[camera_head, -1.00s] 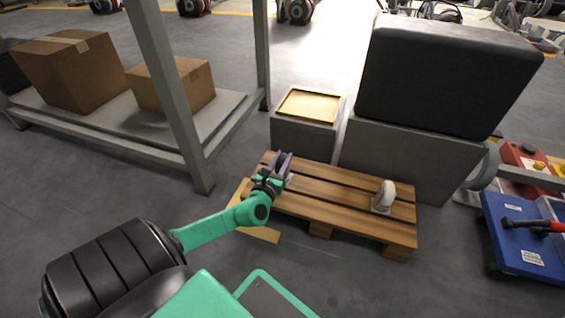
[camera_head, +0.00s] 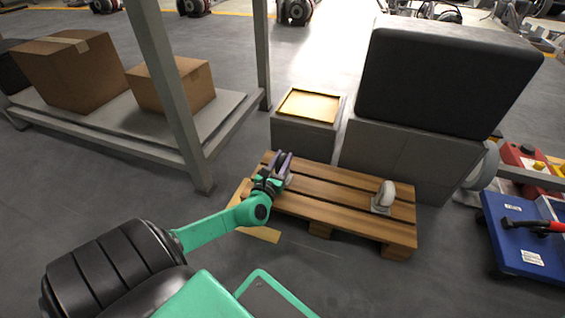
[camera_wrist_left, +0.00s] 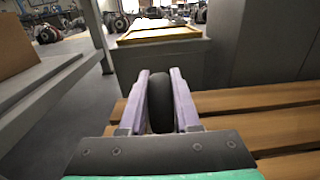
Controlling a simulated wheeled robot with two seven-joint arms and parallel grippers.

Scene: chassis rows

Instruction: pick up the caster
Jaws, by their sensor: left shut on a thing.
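My left gripper (camera_head: 283,163) is over the left end of the wooden pallet (camera_head: 335,212). In the left wrist view its two purple fingers (camera_wrist_left: 160,80) are shut on a dark caster wheel (camera_wrist_left: 160,103), one finger on each side. Only the dark wheel shows; the rest of this caster is hidden behind the gripper. I cannot tell whether it still touches the pallet. A second caster (camera_head: 385,196), pale grey, stands on the right part of the pallet, apart from the gripper. My right gripper is in neither view.
A grey box with a yellow tray (camera_head: 310,104) on top stands behind the pallet. A large black block (camera_head: 445,80) rests on a grey cabinet (camera_head: 395,155). A shelf rack (camera_head: 180,105) with cardboard boxes is at left, a blue cart (camera_head: 520,240) at right.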

